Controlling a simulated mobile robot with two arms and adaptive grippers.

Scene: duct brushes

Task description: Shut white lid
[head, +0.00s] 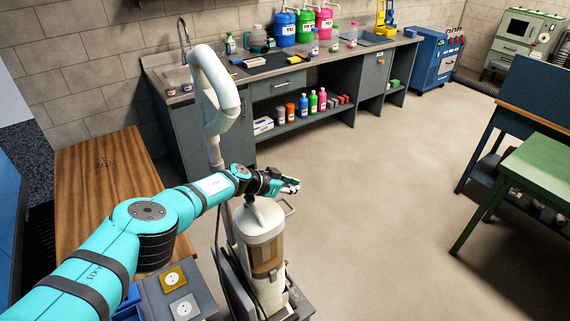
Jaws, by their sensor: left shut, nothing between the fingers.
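A white, dome-shaped lid (257,222) tops an upright canister (266,256) with a brown, see-through window, near the bottom middle. A small handle or latch stands out at its right side. I cannot tell whether the lid is fully closed. My left gripper (291,186) reaches in from the left, with its fingers shut and empty, just above and slightly right of the lid. I cannot tell whether it touches anything. The right gripper is not in view.
A thick white looped tube (216,92) rises behind the canister. A wooden table (100,180) stands at the left. A grey counter (275,68) with a sink, jugs and bottles runs along the back wall. A green table (540,165) stands right. The floor between is clear.

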